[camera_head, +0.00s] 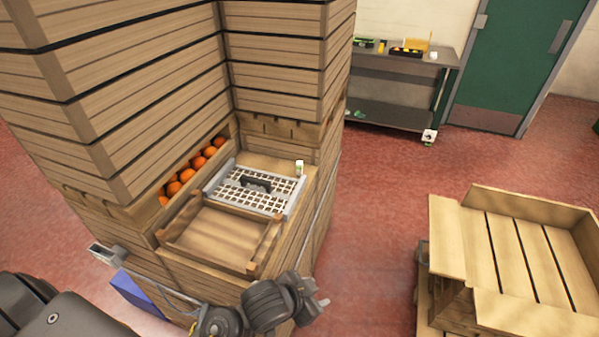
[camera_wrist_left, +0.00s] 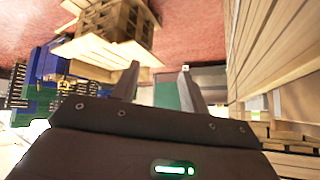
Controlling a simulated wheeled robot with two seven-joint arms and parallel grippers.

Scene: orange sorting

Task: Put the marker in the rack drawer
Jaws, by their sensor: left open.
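I cannot clearly make out a marker. A small white-and-green upright item (camera_head: 299,167) stands on the wooden ledge beside a grey grid panel (camera_head: 212,187); it is too small to identify. A shallow wooden tray or drawer (camera_head: 252,267) lies in front of the panel; I cannot tell whether it is the rack drawer. My left gripper (camera_head: 315,294) is at the near corner of the wooden structure, apart from the small item. In the left wrist view, its fingers (camera_wrist_left: 158,80) are spread with nothing held between them. My right gripper is not in view.
Several oranges (camera_head: 188,175) lie in a slot beside the panel. Tall slatted wooden walls (camera_head: 130,100) rise behind and left. A wooden pallet structure (camera_head: 500,260) stands right. A metal bench (camera_head: 400,105) and green door (camera_head: 510,60) are at the back. Red floor (camera_head: 375,230) between is clear.

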